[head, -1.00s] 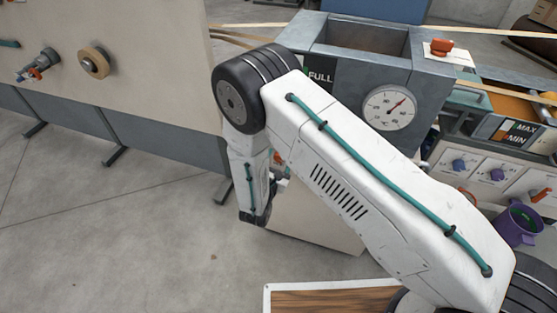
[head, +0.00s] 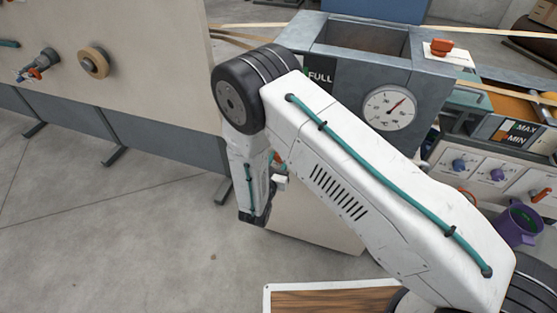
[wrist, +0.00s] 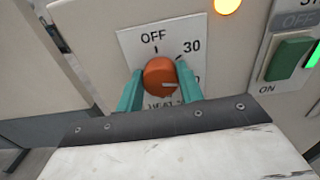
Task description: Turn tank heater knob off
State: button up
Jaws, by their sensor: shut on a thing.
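The orange heater knob (wrist: 160,76) sits on a white label plate (wrist: 138,46) marked OFF at the top and 30 at the upper right. A second number at the right is partly covered by a finger. The knob's pale pointer line points right, toward that covered number and away from OFF. My gripper (wrist: 159,82) has its teal fingers on both sides of the knob, shut on it. In the head view my arm hides the knob and the fingers. The grey tank (head: 433,95) carries a round temperature dial (head: 388,108) and a FULL sign (head: 320,76).
In the wrist view a lit orange lamp (wrist: 228,4) is above the plate, and a green ON/OFF switch (wrist: 285,58) is to the right. In the head view a purple cup (head: 517,225) and a panel of knobs (head: 478,166) stand at the right. Floor at left is open.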

jog(key=n, duration=0.4)
jog(key=shift+a+n, duration=0.1)
jog(key=shift+n, duration=0.3)
jog(key=n, duration=0.5)
jog(key=shift+a, duration=0.1)
jog(key=n, duration=0.5)
jog(key=shift+f+n, duration=0.15)
jog(key=shift+n, duration=0.25)
jog(key=n, duration=0.4)
jog(key=shift+f+n, duration=0.1)
jog(key=shift+n, duration=0.3)
jog(key=o, duration=1)
